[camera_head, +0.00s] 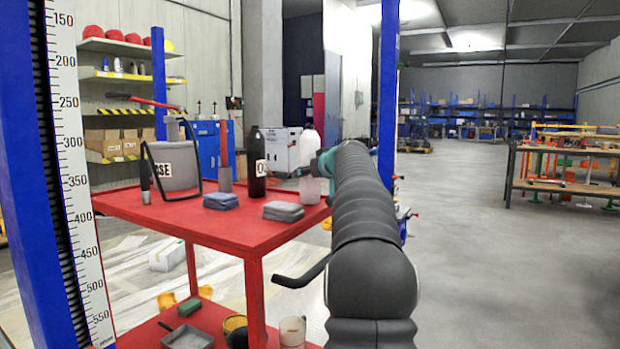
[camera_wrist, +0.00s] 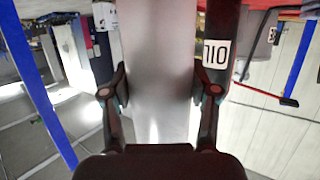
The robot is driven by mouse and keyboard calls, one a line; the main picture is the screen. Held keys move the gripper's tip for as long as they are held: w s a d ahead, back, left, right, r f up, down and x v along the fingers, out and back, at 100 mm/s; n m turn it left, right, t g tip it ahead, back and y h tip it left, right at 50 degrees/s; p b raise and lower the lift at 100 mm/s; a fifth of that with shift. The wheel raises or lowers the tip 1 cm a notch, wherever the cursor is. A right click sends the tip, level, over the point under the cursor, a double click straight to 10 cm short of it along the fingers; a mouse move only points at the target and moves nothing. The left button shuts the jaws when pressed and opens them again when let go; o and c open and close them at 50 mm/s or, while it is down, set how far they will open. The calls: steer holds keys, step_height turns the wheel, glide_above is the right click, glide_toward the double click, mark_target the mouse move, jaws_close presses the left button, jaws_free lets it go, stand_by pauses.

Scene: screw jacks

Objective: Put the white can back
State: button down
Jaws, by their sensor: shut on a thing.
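The white can (camera_head: 311,188) is a tall, pale bottle-like container at the right end of the red table top (camera_head: 190,222) in the head view. My gripper (camera_wrist: 160,84) is shut on it. In the wrist view the white can (camera_wrist: 158,45) fills the middle, with one dark finger against each side. It looks upright in the head view. My arm comes in from the right and hides part of its surroundings. I cannot tell whether its base touches the table.
A black labelled bottle (camera_head: 257,165) stands just left of the can. Two grey-blue folded cloths (camera_head: 283,211), a red-handled tool (camera_head: 224,150) and a grey canister (camera_head: 174,168) share the top. A lower shelf (camera_head: 150,332) holds small items. Open floor lies right.

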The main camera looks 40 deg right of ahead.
steer(key=shift+f, duration=0.15)
steer(key=shift+c, duration=1.4)
jaws_free()
steer(key=shift+s+r, duration=0.2)
steer(key=b+v, duration=0.1)
steer(key=v, duration=1)
steer(key=shift+s+r, duration=0.15)
steer(key=shift+s, duration=0.15)
steer(key=shift+a, duration=0.1)
